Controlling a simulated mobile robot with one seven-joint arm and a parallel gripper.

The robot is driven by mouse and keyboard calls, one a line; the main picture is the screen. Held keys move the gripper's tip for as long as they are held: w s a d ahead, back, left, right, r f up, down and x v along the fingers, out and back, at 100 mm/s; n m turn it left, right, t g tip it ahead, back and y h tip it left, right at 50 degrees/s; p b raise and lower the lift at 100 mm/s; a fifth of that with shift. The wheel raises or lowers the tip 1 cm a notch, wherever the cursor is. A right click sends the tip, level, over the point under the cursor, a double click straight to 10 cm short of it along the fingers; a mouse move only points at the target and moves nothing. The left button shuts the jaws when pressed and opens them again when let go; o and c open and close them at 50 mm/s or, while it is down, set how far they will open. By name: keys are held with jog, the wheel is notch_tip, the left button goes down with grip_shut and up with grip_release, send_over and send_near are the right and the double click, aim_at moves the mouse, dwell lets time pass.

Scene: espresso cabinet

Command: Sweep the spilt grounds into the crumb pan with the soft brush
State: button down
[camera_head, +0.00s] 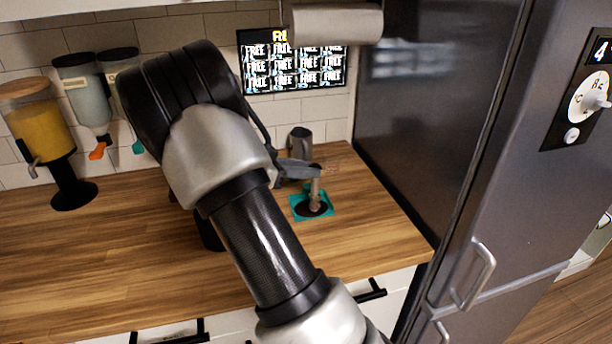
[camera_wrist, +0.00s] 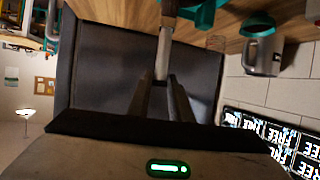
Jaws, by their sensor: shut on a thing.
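My gripper (camera_head: 300,168) is shut on the handle of the brush (camera_head: 315,190), above the right part of the counter. In the wrist view the fingers (camera_wrist: 160,95) close on the brush's pale shaft (camera_wrist: 163,52); its far end runs out at the top edge. The brush points down over a square teal pan (camera_head: 295,207). A dark round patch (camera_head: 312,209) lies at the brush's lower end inside the teal outline; I cannot tell whether it is bristles or grounds. Teal parts (camera_wrist: 205,14) show at the top of the wrist view. No other grounds can be made out.
A metal pitcher (camera_head: 300,142) stands behind the pan by the tiled wall, also in the wrist view (camera_wrist: 263,52). A tall dark cabinet (camera_head: 440,110) bounds the counter at right. Dispensers (camera_head: 42,125) stand at left. The wooden counter (camera_head: 90,255) is clear at front left.

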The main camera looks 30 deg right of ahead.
jog(key=shift+r, duration=2.1)
jog(key=shift+s, duration=0.1)
